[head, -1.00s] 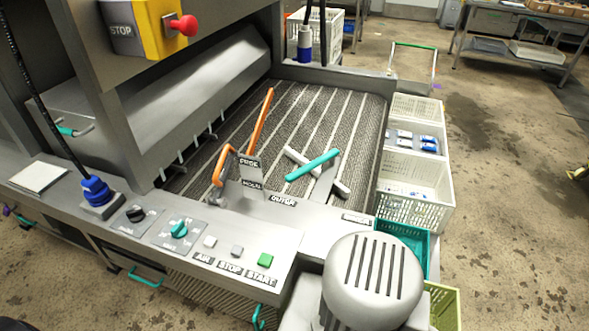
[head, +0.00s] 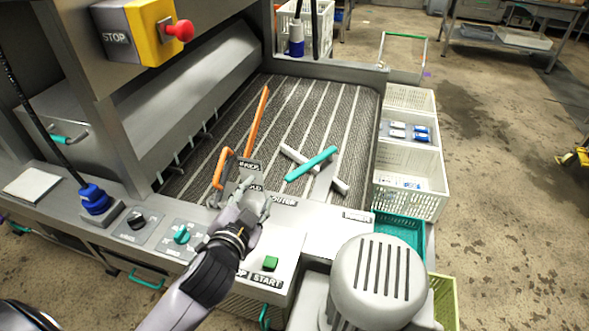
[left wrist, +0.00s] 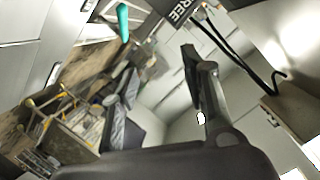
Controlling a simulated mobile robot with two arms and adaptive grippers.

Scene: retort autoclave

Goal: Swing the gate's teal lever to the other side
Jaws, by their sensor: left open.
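The teal lever (head: 312,163) is a teal bar grip on a grey mount at the gate, above the striped conveyor bed. It slants up to the right and crosses a pale grey bar (head: 335,180). My left gripper (head: 256,193) is open and empty over the front panel. It is to the left of and nearer than the lever, apart from it, beside the small label plates. In the left wrist view the teal grip (left wrist: 123,22) shows at the top, beyond the open fingers (left wrist: 160,62). My right gripper is not in view.
An orange handle (head: 220,172) stands just left of my gripper, with an orange bar (head: 258,115) behind it. A grey motor housing (head: 376,280) is at the front right. White crates (head: 410,195) line the right side. A teal knob (head: 181,235) and green button (head: 270,263) are on the panel.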

